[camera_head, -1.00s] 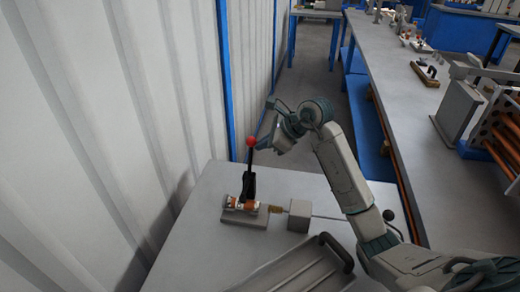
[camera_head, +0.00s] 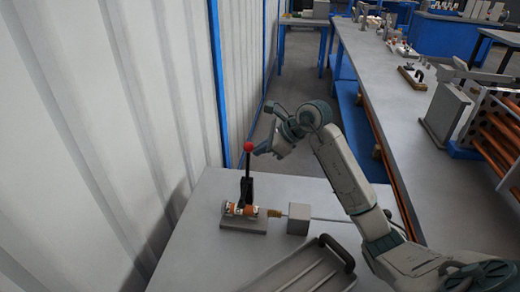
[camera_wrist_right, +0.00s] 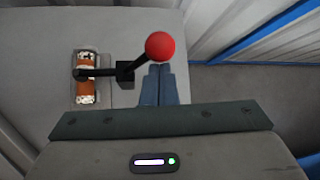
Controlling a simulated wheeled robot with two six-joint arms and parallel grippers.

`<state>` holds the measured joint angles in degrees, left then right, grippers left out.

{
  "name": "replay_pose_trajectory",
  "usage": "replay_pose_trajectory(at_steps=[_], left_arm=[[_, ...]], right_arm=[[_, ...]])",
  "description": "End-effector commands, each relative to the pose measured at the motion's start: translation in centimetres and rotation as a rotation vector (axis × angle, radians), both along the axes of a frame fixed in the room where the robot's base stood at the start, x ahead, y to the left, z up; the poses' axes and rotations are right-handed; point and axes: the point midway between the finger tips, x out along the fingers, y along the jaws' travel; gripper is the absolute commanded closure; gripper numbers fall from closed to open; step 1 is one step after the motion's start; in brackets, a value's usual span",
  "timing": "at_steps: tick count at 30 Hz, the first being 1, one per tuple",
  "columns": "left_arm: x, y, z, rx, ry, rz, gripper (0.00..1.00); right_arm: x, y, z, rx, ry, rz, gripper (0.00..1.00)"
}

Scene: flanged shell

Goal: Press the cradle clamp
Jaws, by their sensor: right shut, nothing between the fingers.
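The cradle clamp has a black lever (camera_head: 246,176) that stands upright in the head view, topped by a red ball knob (camera_head: 249,146). It stands on a grey cradle base (camera_head: 243,225), behind an orange and white shell (camera_head: 239,209) lying in the cradle. My right gripper (camera_head: 260,149) is at knob height, just right of the knob. In the right wrist view its fingers (camera_wrist_right: 158,84) are shut and empty, with their tips by the red knob (camera_wrist_right: 160,46). Whether the fingers touch the knob, I cannot tell. My left gripper is not in view.
A grey block (camera_head: 299,218) with a brass-coloured tip (camera_head: 274,213) stands right of the cradle. A grey handled tray (camera_head: 300,270) is at the front of the table (camera_head: 190,245). A corrugated wall (camera_head: 100,130) runs along the left. A long bench (camera_head: 390,105) is on the right.

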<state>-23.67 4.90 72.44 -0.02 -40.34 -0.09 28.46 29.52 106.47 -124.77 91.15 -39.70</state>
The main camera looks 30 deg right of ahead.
Motion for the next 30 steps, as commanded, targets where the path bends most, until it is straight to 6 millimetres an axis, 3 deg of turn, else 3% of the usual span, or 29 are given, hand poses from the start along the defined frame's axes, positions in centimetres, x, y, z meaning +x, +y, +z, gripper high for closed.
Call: replay_pose_trajectory(at_steps=[7, 13, 21, 30], left_arm=[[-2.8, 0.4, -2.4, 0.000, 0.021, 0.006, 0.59], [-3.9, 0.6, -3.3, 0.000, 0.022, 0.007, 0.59], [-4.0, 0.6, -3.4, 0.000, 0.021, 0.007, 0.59], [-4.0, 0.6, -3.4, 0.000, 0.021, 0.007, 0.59]], right_arm=[[-2.3, -2.1, 3.5, -0.007, -0.006, 0.000, 1.00], [-4.2, -3.6, 5.6, -0.005, -0.001, -0.001, 1.00], [-5.3, -4.5, 6.9, -0.002, 0.000, -0.001, 1.00], [-5.4, -4.6, 7.1, -0.001, 0.001, 0.000, 1.00]])
